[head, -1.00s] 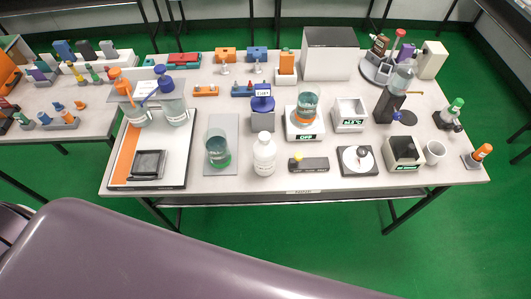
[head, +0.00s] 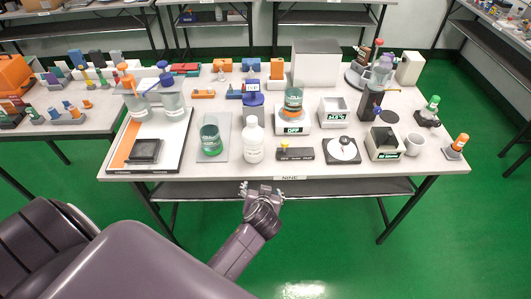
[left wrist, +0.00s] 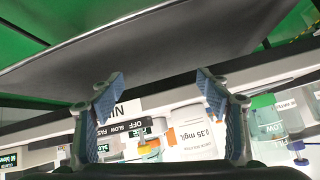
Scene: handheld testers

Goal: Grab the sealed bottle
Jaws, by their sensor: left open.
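A white bottle with a white cap (head: 253,140) stands upright near the front edge of the table, between a beaker with green liquid (head: 210,140) and a small dark device with a yellow knob (head: 294,153). My left gripper (head: 260,187) is in front of and below the table edge, apart from the bottle, open and empty. In the left wrist view, the open fingers (left wrist: 160,97) frame the table edge. My right gripper is not in view.
A lower shelf (head: 330,188) lies under the tabletop. The green floor in front is open.

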